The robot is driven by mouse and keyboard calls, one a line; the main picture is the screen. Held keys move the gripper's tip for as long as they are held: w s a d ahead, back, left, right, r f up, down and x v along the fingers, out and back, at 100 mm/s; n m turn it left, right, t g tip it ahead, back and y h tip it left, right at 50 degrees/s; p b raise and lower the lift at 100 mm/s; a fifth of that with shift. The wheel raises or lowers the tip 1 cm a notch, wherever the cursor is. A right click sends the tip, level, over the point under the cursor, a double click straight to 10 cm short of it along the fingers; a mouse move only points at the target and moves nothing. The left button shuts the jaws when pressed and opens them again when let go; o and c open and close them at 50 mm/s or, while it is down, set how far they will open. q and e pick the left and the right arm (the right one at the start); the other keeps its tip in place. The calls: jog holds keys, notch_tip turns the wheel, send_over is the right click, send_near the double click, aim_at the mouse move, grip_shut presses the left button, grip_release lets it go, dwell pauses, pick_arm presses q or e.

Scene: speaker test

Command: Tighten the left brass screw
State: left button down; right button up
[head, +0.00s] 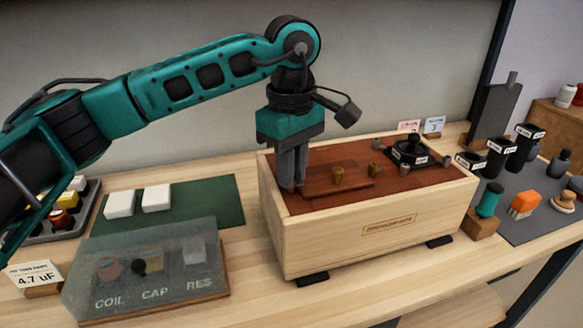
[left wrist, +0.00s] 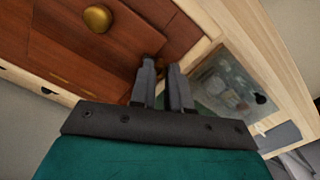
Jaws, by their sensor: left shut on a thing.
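The wooden speaker box (head: 345,235) has a red-brown top panel (head: 320,198). My left gripper (head: 291,186) points straight down at the left end of this panel; in the left wrist view its two fingers (left wrist: 162,75) are close together. It is shut on the left brass screw, which the fingers almost wholly hide. Another brass screw (head: 338,175) stands upright on the panel to the right, apart from the gripper; it also shows as a round gold head in the left wrist view (left wrist: 97,18). My right gripper is out of view.
A black knob-like part (head: 409,150) sits on the box's right end. A clear sloped case (head: 150,265) marked COIL, CAP, RES stands at front left, before a green mat (head: 215,200) with two white blocks. Black holders and an orange brush (head: 524,204) are at right.

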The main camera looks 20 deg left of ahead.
pick_arm(q)
jog(key=shift+m, duration=0.6)
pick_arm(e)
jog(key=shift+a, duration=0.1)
pick_arm(q)
jog(key=c, duration=1.1)
grip_release()
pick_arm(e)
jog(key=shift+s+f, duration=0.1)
pick_arm(q)
jog(key=shift+r, duration=0.15)
notch_tip(320, 180, up, 13)
jog(key=p, duration=0.1)
jog(key=shift+p, duration=0.35)
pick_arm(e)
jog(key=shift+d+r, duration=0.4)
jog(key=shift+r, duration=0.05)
pick_arm(q)
jog(key=shift+f, duration=0.25)
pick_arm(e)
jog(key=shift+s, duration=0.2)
